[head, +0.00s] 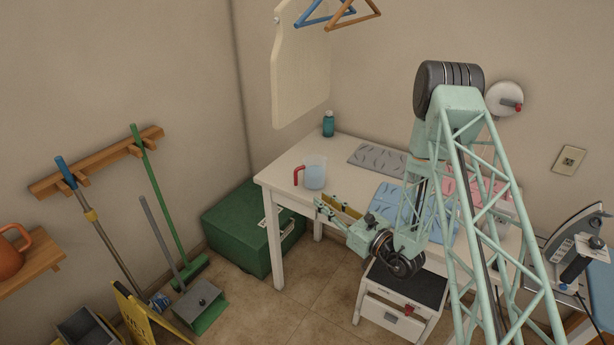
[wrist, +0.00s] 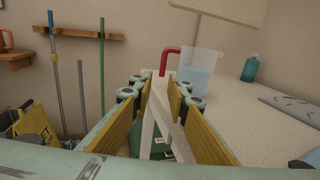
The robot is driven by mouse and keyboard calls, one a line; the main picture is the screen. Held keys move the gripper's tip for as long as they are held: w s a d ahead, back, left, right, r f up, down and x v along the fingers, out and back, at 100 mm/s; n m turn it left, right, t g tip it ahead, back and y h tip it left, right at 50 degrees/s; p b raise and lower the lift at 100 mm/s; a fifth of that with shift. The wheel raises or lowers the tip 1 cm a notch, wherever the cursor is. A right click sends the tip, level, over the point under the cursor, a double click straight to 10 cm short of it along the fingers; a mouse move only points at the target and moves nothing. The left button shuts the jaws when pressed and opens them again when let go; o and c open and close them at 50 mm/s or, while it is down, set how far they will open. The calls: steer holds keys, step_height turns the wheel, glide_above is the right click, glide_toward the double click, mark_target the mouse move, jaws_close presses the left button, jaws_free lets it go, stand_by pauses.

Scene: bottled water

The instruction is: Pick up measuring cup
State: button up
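The measuring cup (head: 314,174) is clear with a red handle and stands upright near the left end of the white table (head: 283,177). It holds something pale blue. In the wrist view the cup (wrist: 201,70) is ahead and slightly right of centre, its red handle turned left. My gripper (head: 322,208) is at the table's front edge, in front of the cup and apart from it. In the wrist view my gripper (wrist: 160,97) has its yellow-padded fingers spread with nothing between them.
A teal bottle (head: 328,124) stands at the table's back corner. A grey mat (head: 376,158) and a blue mat (head: 388,203) lie right of the cup. A green box (head: 240,226) sits on the floor at the left. The tabletop around the cup is clear.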

steer(key=shift+w+d+f, duration=0.1)
steer(key=shift+d+f, duration=0.05)
steer(key=shift+f, duration=0.2)
steer(key=shift+w, duration=0.1)
glide_toward(297, 183)
steer(key=shift+x, duration=1.6)
steer(key=shift+r, duration=0.25)
steer(key=shift+f+b+x, duration=0.15)
steer(key=shift+b+x, duration=0.05)
steer(key=shift+x, duration=1.1)
steer(key=shift+f+b+x, duration=0.1)
steer(key=shift+b+x, duration=0.1)
steer(key=shift+x, duration=1.15)
steer(key=shift+d, duration=0.1)
jaws_close()
